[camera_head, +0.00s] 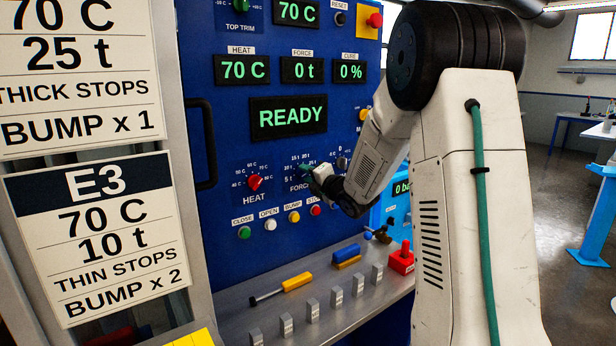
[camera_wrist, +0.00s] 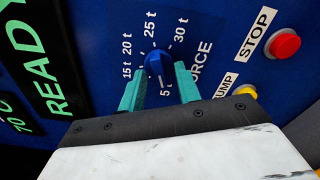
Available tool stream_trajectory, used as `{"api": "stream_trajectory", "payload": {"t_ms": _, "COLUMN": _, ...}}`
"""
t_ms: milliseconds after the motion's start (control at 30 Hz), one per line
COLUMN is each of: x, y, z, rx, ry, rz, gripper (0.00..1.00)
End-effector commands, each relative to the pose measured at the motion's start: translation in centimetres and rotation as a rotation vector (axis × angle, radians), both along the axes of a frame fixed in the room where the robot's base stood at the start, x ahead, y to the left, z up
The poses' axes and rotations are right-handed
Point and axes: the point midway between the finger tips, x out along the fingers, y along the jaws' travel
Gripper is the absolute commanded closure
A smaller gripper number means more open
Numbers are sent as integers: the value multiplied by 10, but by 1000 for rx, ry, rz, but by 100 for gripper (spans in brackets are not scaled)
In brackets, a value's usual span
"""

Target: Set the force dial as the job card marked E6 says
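The blue force dial (camera_wrist: 158,64) is in the wrist view, on the blue panel, with marks from 5 t to 30 t around it. A pale line on its lower side appears to point towards the 5 t mark. My gripper (camera_wrist: 158,78) has one teal finger on each side of the dial, with small gaps showing; I cannot tell whether they touch it. In the head view my gripper (camera_head: 312,177) covers most of this dial. A card marked E3 (camera_head: 98,235) reads 70 C, 10 t, thin stops, bump x 2. The card above (camera_head: 75,75) reads 25 t, thick stops; its name is cut off.
The force display (camera_head: 299,70) reads 0 t and the main display (camera_head: 288,117) reads READY. The red heat dial (camera_head: 255,182) is left of the force dial. The red STOP button (camera_wrist: 285,44) and yellow bump button (camera_wrist: 245,92) are nearby. Tools lie on the shelf (camera_head: 250,318) below.

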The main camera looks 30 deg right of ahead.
Motion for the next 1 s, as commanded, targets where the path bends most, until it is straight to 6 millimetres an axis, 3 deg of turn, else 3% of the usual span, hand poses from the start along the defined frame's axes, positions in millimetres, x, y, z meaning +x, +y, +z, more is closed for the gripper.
{"api": "stream_trajectory", "payload": {"t_ms": 233, "x": 2, "y": 0, "z": 0, "rx": 1, "ry": 0, "rz": -1, "gripper": 67}}
{"api": "stream_trajectory", "payload": {"t_ms": 267, "x": 1, "y": 0, "z": 0, "rx": 1, "ry": 0, "rz": -1, "gripper": 70}}
{"api": "stream_trajectory", "payload": {"t_ms": 367, "x": 1, "y": 0, "z": 0, "rx": 1, "ry": 0, "rz": -1, "gripper": 98}}
{"api": "stream_trajectory", "payload": {"t_ms": 400, "x": 1, "y": 0, "z": 0, "rx": 1, "ry": 0, "rz": -1, "gripper": 100}}
{"api": "stream_trajectory", "payload": {"t_ms": 767, "x": 1, "y": 0, "z": 0, "rx": 33, "ry": 1, "rz": 0, "gripper": 100}}
{"api": "stream_trajectory", "payload": {"t_ms": 1000, "x": 1, "y": 0, "z": 0, "rx": 161, "ry": 7, "rz": 0, "gripper": 100}}
